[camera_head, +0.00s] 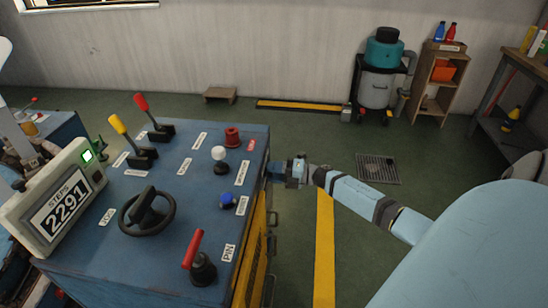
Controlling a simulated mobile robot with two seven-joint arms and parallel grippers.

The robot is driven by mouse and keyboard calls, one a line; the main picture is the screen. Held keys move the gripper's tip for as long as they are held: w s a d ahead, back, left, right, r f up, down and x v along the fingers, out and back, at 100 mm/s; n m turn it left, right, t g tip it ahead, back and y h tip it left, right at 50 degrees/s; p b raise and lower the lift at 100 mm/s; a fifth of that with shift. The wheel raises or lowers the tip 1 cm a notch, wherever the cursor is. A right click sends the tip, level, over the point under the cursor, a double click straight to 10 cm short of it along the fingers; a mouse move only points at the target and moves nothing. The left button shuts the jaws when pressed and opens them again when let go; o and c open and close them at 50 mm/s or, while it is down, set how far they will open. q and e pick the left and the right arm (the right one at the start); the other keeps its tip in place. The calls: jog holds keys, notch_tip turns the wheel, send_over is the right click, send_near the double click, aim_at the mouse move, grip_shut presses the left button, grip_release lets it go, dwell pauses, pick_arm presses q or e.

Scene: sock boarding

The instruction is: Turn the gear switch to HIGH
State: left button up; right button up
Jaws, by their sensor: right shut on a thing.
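The blue control cabinet (90,278) stands at the left, with levers, knobs and a black handwheel on its top. My right arm comes in from the right, and my right gripper (274,170) is at the cabinet's right side, just below the top edge. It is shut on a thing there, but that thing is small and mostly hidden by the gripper. I cannot make out a switch marked HIGH, and the small labels on top are mostly too blurred to read. My left gripper is not in view.
On top are a yellow lever (119,126), a red lever (142,104), a black handwheel (147,224), a white knob (219,154), a blue knob (228,199) and a red-handled lever (193,249). A STEPS counter (62,208) reads 2291.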

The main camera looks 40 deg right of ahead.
pick_arm(q)
jog(key=p, duration=0.3)
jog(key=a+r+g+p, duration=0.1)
jog(key=p, duration=0.2)
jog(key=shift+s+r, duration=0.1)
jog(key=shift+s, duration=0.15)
pick_arm(e)
jog(key=m, duration=1)
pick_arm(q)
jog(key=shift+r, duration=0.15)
pick_arm(e)
jog(key=o, duration=0.9)
jog(key=v, duration=1.3)
jog(key=shift+s+d, duration=0.2)
jog(key=shift+s, duration=0.15)
